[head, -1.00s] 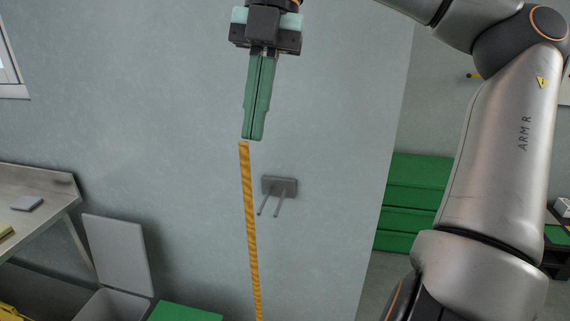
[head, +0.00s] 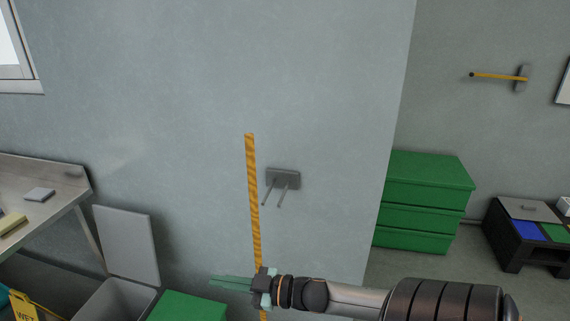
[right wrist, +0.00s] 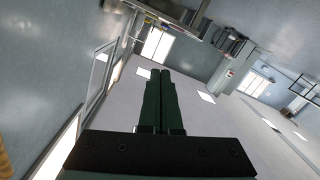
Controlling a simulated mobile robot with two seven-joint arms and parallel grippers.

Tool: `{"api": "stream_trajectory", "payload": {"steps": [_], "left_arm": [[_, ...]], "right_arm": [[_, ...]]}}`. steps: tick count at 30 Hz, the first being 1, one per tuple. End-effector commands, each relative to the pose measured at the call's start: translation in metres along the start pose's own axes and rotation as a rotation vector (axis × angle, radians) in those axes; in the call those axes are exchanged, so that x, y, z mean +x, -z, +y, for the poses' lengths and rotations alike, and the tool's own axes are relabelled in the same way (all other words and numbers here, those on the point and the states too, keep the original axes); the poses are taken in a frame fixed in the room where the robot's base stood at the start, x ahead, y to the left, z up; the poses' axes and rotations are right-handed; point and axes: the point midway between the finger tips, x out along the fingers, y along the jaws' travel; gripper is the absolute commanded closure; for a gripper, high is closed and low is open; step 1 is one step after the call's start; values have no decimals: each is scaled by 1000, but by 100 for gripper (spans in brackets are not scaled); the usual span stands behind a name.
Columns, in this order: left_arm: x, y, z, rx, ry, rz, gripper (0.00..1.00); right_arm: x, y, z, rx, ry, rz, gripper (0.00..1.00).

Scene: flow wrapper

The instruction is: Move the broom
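The broom (head: 251,190) shows as a long yellow-orange handle standing nearly upright by the wall, just left of a grey wall holder (head: 283,178) with two prongs; it is not on the prongs. Its lower end is out of frame. My right gripper (head: 214,282) has green fingers pointing left, and its wrist crosses in front of the lower handle. In the right wrist view its fingers (right wrist: 161,75) lie together with nothing between them. A bit of yellow-orange handle (right wrist: 4,160) shows at that view's left edge. My left gripper is not in view.
A metal table (head: 45,180) stands at left, above a yellow wet-floor sign (head: 25,306). A grey bin with a raised lid (head: 128,245) and a green box (head: 185,307) stand below. Green drawers (head: 425,200) stand at right beyond the wall's edge.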

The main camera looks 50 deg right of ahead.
Motion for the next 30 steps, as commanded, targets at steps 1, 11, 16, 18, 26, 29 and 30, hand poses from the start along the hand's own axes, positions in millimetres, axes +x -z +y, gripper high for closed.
{"api": "stream_trajectory", "payload": {"steps": [1, 11, 16, 18, 26, 29, 30], "left_arm": [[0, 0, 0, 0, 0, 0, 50], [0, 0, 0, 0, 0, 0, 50], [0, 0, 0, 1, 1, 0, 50], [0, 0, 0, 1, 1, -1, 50], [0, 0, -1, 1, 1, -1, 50], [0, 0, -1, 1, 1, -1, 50], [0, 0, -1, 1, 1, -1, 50]], "right_arm": [[-6, -26, -26, 71, -46, -73, 100], [-51, -118, -197, 370, -106, -551, 100], [-62, -122, -245, 441, -70, -659, 100], [-64, -123, -252, 450, -62, -677, 100], [-64, -123, -254, 452, -59, -683, 100], [-64, -123, -254, 452, -59, -682, 90], [-64, -123, -254, 451, -60, -682, 85]]}}
